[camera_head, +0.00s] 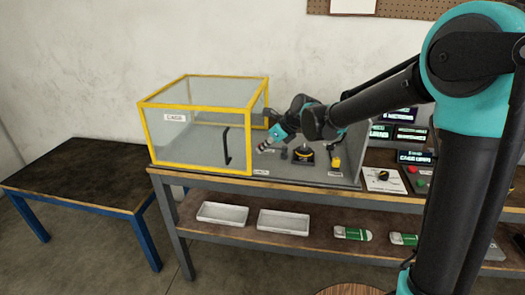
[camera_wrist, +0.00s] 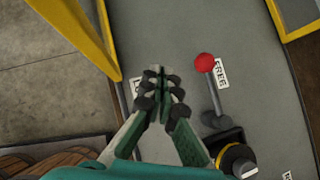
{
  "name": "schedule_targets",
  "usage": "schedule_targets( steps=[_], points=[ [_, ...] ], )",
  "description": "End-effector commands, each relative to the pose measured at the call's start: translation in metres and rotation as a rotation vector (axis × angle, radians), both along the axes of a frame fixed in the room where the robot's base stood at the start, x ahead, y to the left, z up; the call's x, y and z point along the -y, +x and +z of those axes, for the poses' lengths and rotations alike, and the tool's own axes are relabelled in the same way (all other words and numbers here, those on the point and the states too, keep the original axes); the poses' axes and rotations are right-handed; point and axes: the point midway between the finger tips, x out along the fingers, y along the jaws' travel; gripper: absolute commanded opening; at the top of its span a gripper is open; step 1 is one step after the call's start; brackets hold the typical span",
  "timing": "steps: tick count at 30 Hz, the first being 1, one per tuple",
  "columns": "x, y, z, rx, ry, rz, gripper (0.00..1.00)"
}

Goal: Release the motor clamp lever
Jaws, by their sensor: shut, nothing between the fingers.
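The clamp lever (camera_wrist: 214,92) shows in the wrist view as a grey rod with a red ball knob (camera_wrist: 205,62). The knob lies beside a white FREE label (camera_wrist: 220,73). A second white label (camera_wrist: 137,87), starting with "LO", is partly hidden behind my fingers. My gripper (camera_wrist: 160,76) is shut and empty, to the left of the lever and apart from it in the picture. A dark mount with a yellow-ringed black part (camera_wrist: 236,160) sits below the lever. In the head view, my gripper (camera_head: 262,148) is over the grey bench plate, just right of the cage.
A clear cage with a yellow frame (camera_head: 205,98) stands left of my gripper. Its yellow post (camera_wrist: 112,38) is close in the wrist view. A yellow part (camera_head: 336,162) and a control panel (camera_head: 384,180) are to the right. White trays (camera_head: 222,214) lie on the shelf below.

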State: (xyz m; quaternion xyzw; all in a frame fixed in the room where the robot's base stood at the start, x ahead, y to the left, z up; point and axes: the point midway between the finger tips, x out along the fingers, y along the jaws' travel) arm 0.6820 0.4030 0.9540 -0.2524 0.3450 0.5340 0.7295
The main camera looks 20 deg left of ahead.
Motion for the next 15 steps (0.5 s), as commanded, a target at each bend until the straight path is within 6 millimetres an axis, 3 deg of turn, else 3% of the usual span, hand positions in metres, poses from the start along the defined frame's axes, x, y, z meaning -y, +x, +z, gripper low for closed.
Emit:
schedule_targets(
  steps=[9, 15],
  points=[
    [0.004, -0.031, 0.037, 0.001, 0.001, 0.001, 0.00],
    [0.006, -0.042, 0.051, 0.001, 0.000, -0.001, 0.00]
  ],
)
